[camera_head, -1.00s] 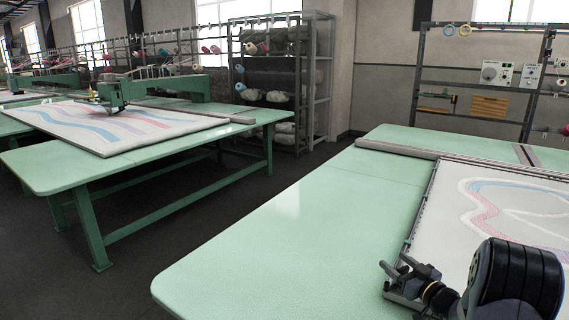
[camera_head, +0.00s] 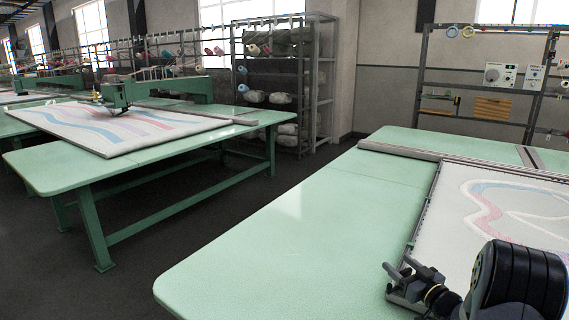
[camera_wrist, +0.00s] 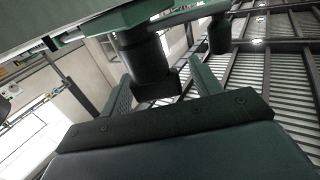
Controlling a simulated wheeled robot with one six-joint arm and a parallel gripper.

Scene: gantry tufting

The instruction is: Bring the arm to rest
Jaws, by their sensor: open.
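My gripper (camera_head: 408,271) is at the lower right of the head view, over the near left edge of the framed cloth. Its two fingers stand apart, with nothing visible held between them. In the wrist view my gripper (camera_wrist: 163,86) shows two spread fingers at the middle. A dark cylinder (camera_wrist: 145,62) with a block at its lower end appears between and beyond them, under a green machine part (camera_wrist: 118,18). I cannot tell how close it is.
The near green table (camera_head: 270,235) has a clear left half. The framed cloth (camera_head: 458,185) with a blue and pink pattern lies on its right. Another green table (camera_head: 48,175) with a tufting machine (camera_head: 180,88) stands left, across a clear dark floor. Racks (camera_head: 318,90) line the back.

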